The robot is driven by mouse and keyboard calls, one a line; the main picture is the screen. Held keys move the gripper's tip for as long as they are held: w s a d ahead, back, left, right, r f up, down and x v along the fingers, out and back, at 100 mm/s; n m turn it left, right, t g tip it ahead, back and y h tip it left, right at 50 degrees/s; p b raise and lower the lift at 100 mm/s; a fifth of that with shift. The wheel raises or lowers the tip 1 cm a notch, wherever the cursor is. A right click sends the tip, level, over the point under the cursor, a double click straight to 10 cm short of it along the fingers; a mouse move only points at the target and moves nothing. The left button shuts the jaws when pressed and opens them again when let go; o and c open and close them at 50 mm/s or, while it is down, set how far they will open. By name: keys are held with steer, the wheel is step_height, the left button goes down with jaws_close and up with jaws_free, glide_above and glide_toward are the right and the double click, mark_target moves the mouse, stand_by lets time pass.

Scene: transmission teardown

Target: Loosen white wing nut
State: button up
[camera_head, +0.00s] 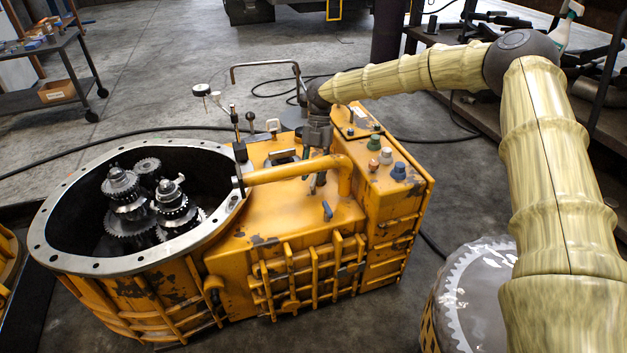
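My gripper (315,180) points down over the top of the yellow transmission housing (250,235), just behind the thick yellow pipe. Its fingers are small and dark here, and I cannot tell whether they are apart or closed on something. A small pale, whitish fitting (273,126) stands upright left of my gripper, near the housing's back edge; it may be the white wing nut, but its shape is too small to be sure. A whitish-grey cap (385,156) sits on the raised right block. A small blue wing-shaped piece (327,210) stands in front of the pipe.
The yellow pipe (295,172) crosses the housing top close to my gripper. A dial gauge stand (202,90) and a bent metal bar (265,65) rise behind. Dark gears (130,205) sit in the round opening at left.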

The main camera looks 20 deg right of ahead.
steer(key=shift+x, duration=0.75)
jaws_close()
